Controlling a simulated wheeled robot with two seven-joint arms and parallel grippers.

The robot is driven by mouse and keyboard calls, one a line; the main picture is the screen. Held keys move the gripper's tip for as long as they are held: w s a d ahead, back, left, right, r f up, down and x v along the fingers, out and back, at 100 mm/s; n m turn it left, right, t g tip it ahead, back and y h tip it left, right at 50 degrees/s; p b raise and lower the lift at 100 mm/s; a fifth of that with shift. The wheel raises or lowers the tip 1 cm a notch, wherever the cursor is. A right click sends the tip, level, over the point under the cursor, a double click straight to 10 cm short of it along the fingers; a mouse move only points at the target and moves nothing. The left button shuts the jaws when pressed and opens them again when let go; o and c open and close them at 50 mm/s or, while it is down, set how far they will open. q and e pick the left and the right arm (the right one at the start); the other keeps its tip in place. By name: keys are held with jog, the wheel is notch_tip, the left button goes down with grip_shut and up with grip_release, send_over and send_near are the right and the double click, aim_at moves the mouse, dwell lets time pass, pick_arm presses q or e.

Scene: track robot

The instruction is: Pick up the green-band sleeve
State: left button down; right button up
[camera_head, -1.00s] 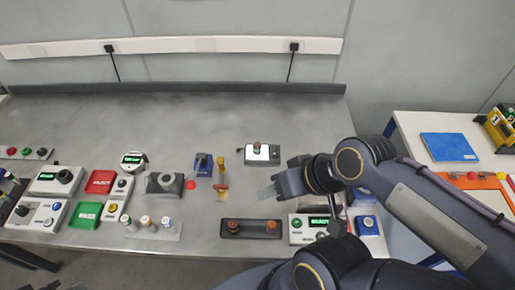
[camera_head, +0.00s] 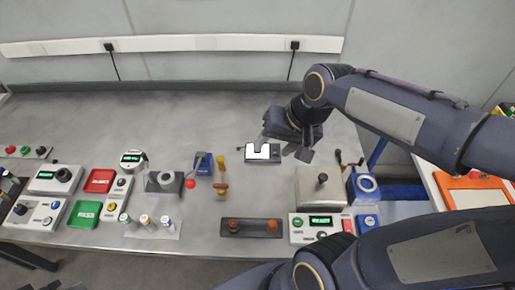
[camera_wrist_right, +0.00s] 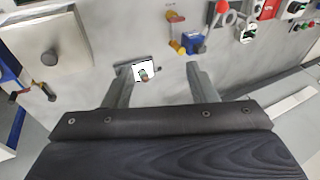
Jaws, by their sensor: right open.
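A small sleeve (camera_wrist_right: 144,76) with greenish and reddish-brown colours stands on a bright white plate (camera_wrist_right: 146,69) in the right wrist view; its band is too small to read surely. In the head view the plate (camera_head: 257,155) shows partly, and I cannot make out the sleeve there. My right gripper (camera_head: 284,146) is open and empty, just right of the plate in the head view. In the wrist view its fingers (camera_wrist_right: 158,84) are spread, with the plate between and beyond their tips. My left gripper is not in view.
Several small banded cylinders (camera_head: 146,221) stand at the front left. A blue block (camera_head: 203,164), a yellow-and-red piece (camera_head: 221,178) and a red ball (camera_head: 190,184) are left of the plate. A grey box with a knob (camera_head: 321,184) stands right. The table's back is clear.

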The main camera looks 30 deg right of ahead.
jog(key=w+d+f+m+g+h, duration=0.1)
jog(key=w+d+f+m, duration=0.1)
jog(key=w+f, duration=0.3)
jog(key=w+d+f+m+g+h+b, duration=0.1)
jog(key=w+f+m, duration=0.3)
jog(key=w, duration=0.4)
jog(key=w+d+f+m+g, duration=0.2)
jog(key=w+d+f+m, duration=0.1)
jog(key=w+f, duration=0.4)
jog(key=shift+w+d+h+b, duration=0.25)
jog(key=shift+d+h+b, duration=0.05)
jog(key=shift+d+h, duration=0.1)
jog(key=shift+w+f, duration=0.1)
jog(key=shift+f, duration=0.5)
jog(key=f, duration=0.2)
jog(key=f+p, duration=0.1)
jog(key=f, duration=0.1)
jog(key=f+p, duration=0.1)
jog(key=f, duration=0.1)
jog(key=shift+s+d+f, duration=0.1)
jog(key=shift+s, duration=0.3)
jog(key=shift+f, duration=0.45)
grip_shut()
